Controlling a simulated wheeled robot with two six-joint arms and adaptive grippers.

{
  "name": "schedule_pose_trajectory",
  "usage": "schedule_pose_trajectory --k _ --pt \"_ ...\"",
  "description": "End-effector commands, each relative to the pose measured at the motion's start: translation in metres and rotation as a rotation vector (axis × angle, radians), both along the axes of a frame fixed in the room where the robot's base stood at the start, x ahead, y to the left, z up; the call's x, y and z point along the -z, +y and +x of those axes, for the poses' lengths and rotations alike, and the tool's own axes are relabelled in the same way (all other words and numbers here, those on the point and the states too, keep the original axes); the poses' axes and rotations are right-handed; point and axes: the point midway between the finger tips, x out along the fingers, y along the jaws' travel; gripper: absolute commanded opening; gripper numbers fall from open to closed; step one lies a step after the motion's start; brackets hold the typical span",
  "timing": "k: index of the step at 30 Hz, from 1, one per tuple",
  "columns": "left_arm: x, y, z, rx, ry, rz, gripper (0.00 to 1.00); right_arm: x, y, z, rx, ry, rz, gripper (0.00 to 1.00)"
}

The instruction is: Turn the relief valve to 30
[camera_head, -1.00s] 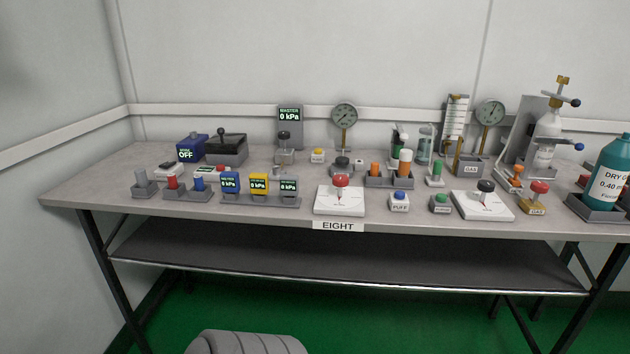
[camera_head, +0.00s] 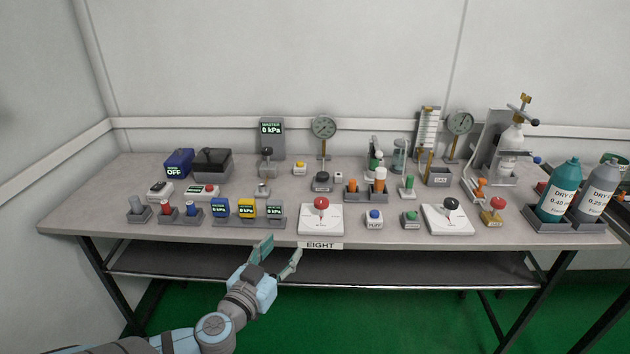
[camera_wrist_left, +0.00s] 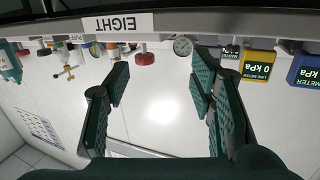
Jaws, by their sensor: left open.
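Two white dial plates stand near the table's front edge: one with a red knob (camera_head: 321,203), the other with a black knob (camera_head: 451,203). I cannot read which is the relief valve, nor their scale marks. My left gripper (camera_head: 279,250) is open and empty, in front of the table edge, left of the EIGHT label and below the red-knob plate. In the left wrist view, which is upside down, the open fingers (camera_wrist_left: 162,80) frame bare wall. A red knob (camera_wrist_left: 144,58) shows there beyond the table edge. My right gripper is not in view.
The table edge carries the EIGHT label (camera_head: 320,245). Three meters, the yellow one (camera_head: 247,208) among them, stand left of the red-knob plate. A blue PUFF button (camera_head: 375,215) is to its right. A round gauge (camera_head: 324,127) stands behind. Bottles (camera_head: 560,190) stand at the right.

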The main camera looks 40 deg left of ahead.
Motion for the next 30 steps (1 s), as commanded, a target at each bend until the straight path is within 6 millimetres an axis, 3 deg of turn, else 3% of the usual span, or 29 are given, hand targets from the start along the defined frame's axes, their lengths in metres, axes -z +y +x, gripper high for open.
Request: schedule_pose_trajectory --k 1,3,8,18,24,30 --pt "-0.026 -0.006 0.006 0.052 -0.036 -0.004 0.5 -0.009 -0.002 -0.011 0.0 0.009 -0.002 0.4" --pt "-0.036 -0.012 0.013 0.096 -0.067 -0.016 0.5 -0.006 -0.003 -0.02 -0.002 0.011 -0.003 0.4" --pt "-0.034 -0.008 0.039 0.102 -0.08 -0.027 0.5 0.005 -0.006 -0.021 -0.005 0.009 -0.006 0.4" --pt "-0.036 0.01 0.13 0.099 -0.076 -0.033 0.5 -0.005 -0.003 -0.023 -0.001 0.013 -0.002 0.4" --pt "-0.034 0.014 0.151 0.101 -0.073 -0.028 0.5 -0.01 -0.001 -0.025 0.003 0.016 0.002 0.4" --pt "-0.032 0.014 0.152 0.101 -0.072 -0.027 0.5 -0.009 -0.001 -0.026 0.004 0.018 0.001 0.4"
